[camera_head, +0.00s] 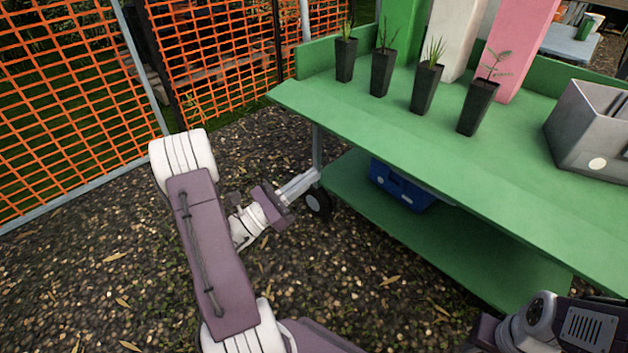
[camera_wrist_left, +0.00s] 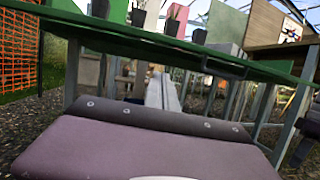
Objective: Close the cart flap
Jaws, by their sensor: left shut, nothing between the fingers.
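The green cart (camera_head: 400,130) stands at the right in the head view, with an upper top and a lower shelf (camera_head: 450,250). I cannot clearly tell which part of it is the flap. My left gripper (camera_head: 312,179) is shut and empty, beside the cart's left end, below the top's level and near a wheel. In the left wrist view, the shut fingers (camera_wrist_left: 162,92) point under the cart's green edge (camera_wrist_left: 190,48). A dark handle-like bar (camera_wrist_left: 212,66) shows below that edge. My right arm shows at the lower right; its gripper is out of view.
Several potted seedlings (camera_head: 381,74) and a grey bin (camera_head: 590,130) stand on the cart top. A blue crate (camera_head: 402,187) sits on the lower shelf. Orange mesh fencing (camera_head: 70,110) runs along the left. The gravel ground (camera_head: 100,270) there is open.

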